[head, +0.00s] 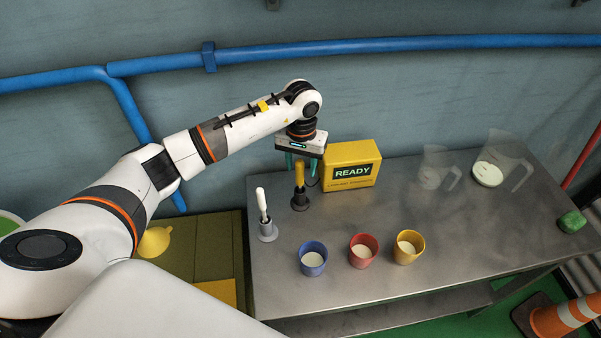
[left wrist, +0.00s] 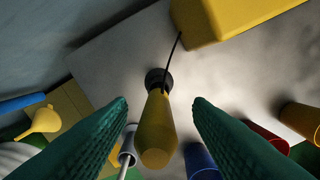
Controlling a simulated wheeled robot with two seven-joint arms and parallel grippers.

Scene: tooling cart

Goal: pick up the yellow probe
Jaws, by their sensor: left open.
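The yellow probe (head: 299,174) stands upright in a dark round holder (head: 300,200) on the metal table, in front of the yellow box's left side. My left gripper (head: 301,168) is above it, pointing down, with its green fingers apart. In the left wrist view the yellow probe (left wrist: 157,130) lies between the two open fingers (left wrist: 160,115), its handle end toward the camera. I cannot tell whether either finger touches it. A thin dark cable runs from the probe area to the yellow box (head: 350,166), which reads READY. My right gripper is not in view.
A white probe (head: 262,204) stands in a grey holder to the left. Blue (head: 313,258), red (head: 363,250) and yellow (head: 408,246) cups stand in front. Two clear jugs (head: 437,168) (head: 502,162) and a green block (head: 572,222) are at the right. The table's right front is clear.

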